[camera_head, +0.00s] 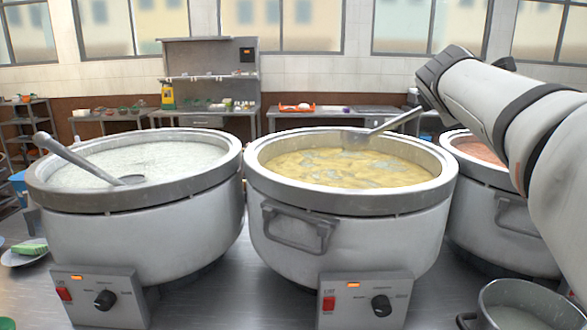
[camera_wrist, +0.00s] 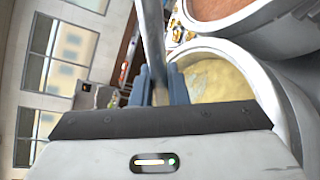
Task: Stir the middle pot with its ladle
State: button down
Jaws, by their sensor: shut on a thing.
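The middle pot (camera_head: 350,235) is a large steel stockpot filled with yellow congee (camera_head: 340,168) with paler, greyish patches. Its ladle (camera_head: 390,124) slants down leftward over the far right rim. The ladle's head (camera_head: 355,139) is at the congee's far side; I cannot tell how deep it sits. In the wrist view my gripper (camera_wrist: 158,88) is shut on the ladle's grey handle (camera_wrist: 152,35), its blue-grey fingers on both sides. The middle pot also shows there (camera_wrist: 285,85), to the right of the gripper. In the head view my arm hides most of the gripper.
The left pot (camera_head: 140,225) holds white congee, with another ladle (camera_head: 85,160) resting across its rim. The right pot (camera_head: 505,215) holds reddish-orange congee, partly behind my arm. An open steel pot (camera_head: 520,300) stands at front right. Counters and a shelf stand along the back wall.

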jog(key=m+g+p, duration=0.1)
jog(key=g+p, duration=0.1)
jog(key=p, duration=0.1)
jog(key=m+g+p, duration=0.1)
jog(key=g+p, duration=0.1)
jog(key=p, duration=0.2)
jog(key=shift+a+r+m, duration=0.2)
jog(key=shift+m, duration=0.2)
jog(key=m+g+p, duration=0.1)
jog(key=g+p, duration=0.2)
jog(key=p, duration=0.3)
jog(key=shift+f+m+p, duration=0.15)
jog(key=shift+m+p, duration=0.25)
jog(key=m+g+y+p, duration=0.1)
jog(key=p, duration=0.3)
jog(key=g+y+p, duration=0.1)
jog(key=g+p, duration=0.1)
jog(key=p, duration=0.1)
jog(key=m+g+y+p, duration=0.1)
jog(key=g+p, duration=0.1)
jog(key=p, duration=0.2)
jog(key=shift+w+d+f+m+p, duration=0.1)
jog(key=shift+w+d+m+p, duration=0.2)
jog(key=shift+w+p, duration=0.1)
jog(key=shift+f+g+y+p, duration=0.25)
jog(key=shift+g+y+p, duration=0.2)
jog(key=shift+p, duration=0.6)
jog(key=shift+f, duration=0.1)
